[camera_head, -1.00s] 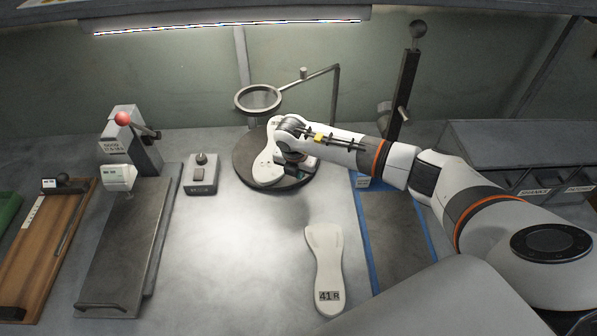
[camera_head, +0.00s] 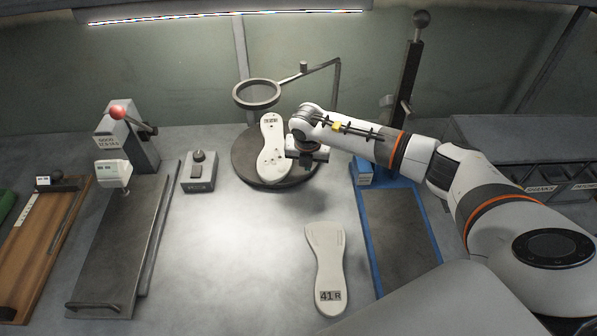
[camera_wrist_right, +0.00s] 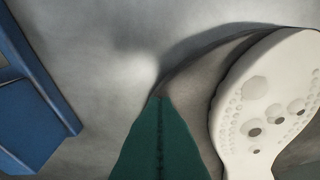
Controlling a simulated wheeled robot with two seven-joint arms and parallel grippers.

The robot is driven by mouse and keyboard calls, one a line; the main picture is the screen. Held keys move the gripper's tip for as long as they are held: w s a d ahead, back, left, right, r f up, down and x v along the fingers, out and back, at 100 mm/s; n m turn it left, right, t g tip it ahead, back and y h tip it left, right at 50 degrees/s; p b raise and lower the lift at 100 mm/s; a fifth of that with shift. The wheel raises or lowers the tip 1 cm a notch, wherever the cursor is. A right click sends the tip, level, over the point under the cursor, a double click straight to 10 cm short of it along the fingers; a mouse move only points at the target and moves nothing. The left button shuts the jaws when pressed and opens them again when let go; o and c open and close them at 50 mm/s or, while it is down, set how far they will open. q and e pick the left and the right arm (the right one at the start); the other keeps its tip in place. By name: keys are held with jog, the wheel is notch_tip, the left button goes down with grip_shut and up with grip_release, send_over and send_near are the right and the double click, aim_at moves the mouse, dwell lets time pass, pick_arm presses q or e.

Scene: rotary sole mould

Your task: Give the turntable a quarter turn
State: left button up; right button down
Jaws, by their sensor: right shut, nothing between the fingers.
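The dark round turntable (camera_head: 242,168) stands at the back middle of the bench. A white sole piece (camera_head: 272,150) lies on it, pointing roughly front to back. In the right wrist view, the sole's pitted broad end (camera_wrist_right: 265,100) shows at the right, on the turntable (camera_wrist_right: 205,90). My right gripper (camera_head: 307,160) is over the turntable's right part, beside the sole. Its green fingers (camera_wrist_right: 158,105) are shut together with nothing between them, apart from the sole in the wrist view. I cannot tell whether the tips touch the turntable. My left gripper is not in view.
A ring magnifier (camera_head: 256,94) on a bent arm stands behind the turntable. A small switch box (camera_head: 199,172) is to its left, a blue-edged press (camera_head: 400,225) to its right. A second sole marked 41 R (camera_head: 325,260) lies in front. The bench between is clear.

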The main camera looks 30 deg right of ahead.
aim_at(314, 165)
jog(key=shift+w+d+f+n+y+b, duration=0.15)
jog(key=shift+w+d+n+b, duration=0.15)
jog(key=shift+d+n+b, duration=0.4)
jog(key=shift+w+d+f+n+y+b, duration=0.2)
jog(key=shift+d+n+b, duration=0.3)
jog(key=shift+d+b, duration=0.35)
jog(key=w+d+n+b, duration=0.1)
jog(key=d+n+b, duration=0.1)
jog(key=b, duration=0.1)
jog(key=shift+w+d+r+t+y, duration=0.15)
jog(key=shift+w+r+t+y, duration=0.1)
jog(key=shift+w+t, duration=0.1)
jog(key=shift+w+d+n+b, duration=0.7)
jog(key=shift+n+b, duration=0.3)
jog(key=shift+w+d+b, duration=0.4)
jog(key=shift+w+b, duration=0.05)
jog(key=shift+w+d+r, duration=0.1)
